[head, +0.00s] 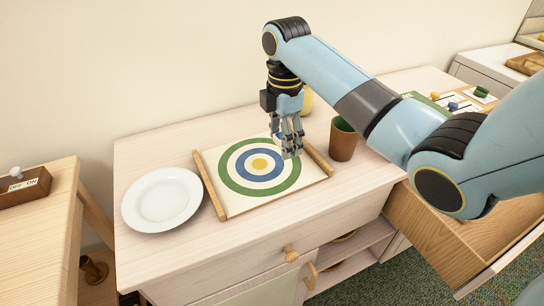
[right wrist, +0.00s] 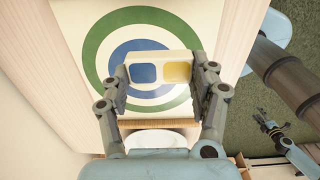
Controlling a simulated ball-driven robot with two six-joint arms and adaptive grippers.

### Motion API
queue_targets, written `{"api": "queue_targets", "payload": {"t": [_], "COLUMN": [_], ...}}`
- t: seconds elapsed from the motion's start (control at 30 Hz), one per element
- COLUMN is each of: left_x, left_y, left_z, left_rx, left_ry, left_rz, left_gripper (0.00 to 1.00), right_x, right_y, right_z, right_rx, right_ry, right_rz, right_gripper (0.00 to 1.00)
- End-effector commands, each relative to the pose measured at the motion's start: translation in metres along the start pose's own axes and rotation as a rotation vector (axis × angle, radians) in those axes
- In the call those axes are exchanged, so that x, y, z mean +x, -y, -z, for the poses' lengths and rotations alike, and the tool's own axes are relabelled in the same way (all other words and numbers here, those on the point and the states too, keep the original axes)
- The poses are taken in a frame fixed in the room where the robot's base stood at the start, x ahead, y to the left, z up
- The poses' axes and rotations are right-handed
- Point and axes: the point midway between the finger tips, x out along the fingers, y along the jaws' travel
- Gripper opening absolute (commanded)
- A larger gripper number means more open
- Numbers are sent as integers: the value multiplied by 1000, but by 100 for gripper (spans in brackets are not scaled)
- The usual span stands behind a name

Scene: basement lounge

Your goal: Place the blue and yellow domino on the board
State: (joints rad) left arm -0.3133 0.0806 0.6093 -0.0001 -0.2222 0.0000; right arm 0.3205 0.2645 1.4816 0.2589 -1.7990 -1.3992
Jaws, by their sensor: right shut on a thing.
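My right gripper (head: 288,150) is over the right part of the board (head: 233,203), a square panel with green, blue and yellow rings and wooden side rails. In the right wrist view, my right gripper (right wrist: 160,85) is shut on the blue and yellow domino (right wrist: 160,57), a cream block with one blue and one yellow square. The domino is in front of the rings of the board (right wrist: 70,20); I cannot tell its height above them. In the head view the fingers mostly hide it. What seems to be my left gripper (right wrist: 268,125) shows small at the right; its jaws are unclear.
A white plate (head: 162,199) lies left of the board. A brown cup (head: 343,141) with a green inside stands right of it, and a yellowish item (head: 306,100) is behind my gripper. An open drawer (head: 440,225) juts out at the right. Another wooden table (head: 35,225) is at the left.

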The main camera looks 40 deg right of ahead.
Motion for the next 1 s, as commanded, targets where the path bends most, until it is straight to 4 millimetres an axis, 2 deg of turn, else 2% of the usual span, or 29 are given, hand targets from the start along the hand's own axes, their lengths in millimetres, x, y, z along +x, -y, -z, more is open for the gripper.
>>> {"api": "queue_targets", "payload": {"t": [0.03,0.13,0.27,0.33,0.5,0.87,0.9,1.0], "left_x": [-1,-1,-1,0,1,1,1,1], "left_y": [0,0,0,0,0,0,0,0], "left_z": [3,12,26,29,26,15,15,16], "left_rx": [0,-1,-1,-2,-1,-1,-1,-1], "left_ry": [-5,-18,-39,-44,-38,-23,-23,-23], "left_rz": [0,0,1,1,1,0,0,0], "left_gripper": [55,55,55,55,55,55,55,55], "right_x": [5,12,20,32,53,57,57,57], "right_y": [1,1,2,2,2,2,2,2], "right_z": [10,20,24,23,23,23,23,23], "right_rx": [-1,0,0,1,0,0,0,0], "right_ry": [-2,-1,2,2,2,2,2,2], "right_rz": [2,0,1,4,1,0,0,0], "right_gripper": [39,39,39,39,39,39,62,75]}}
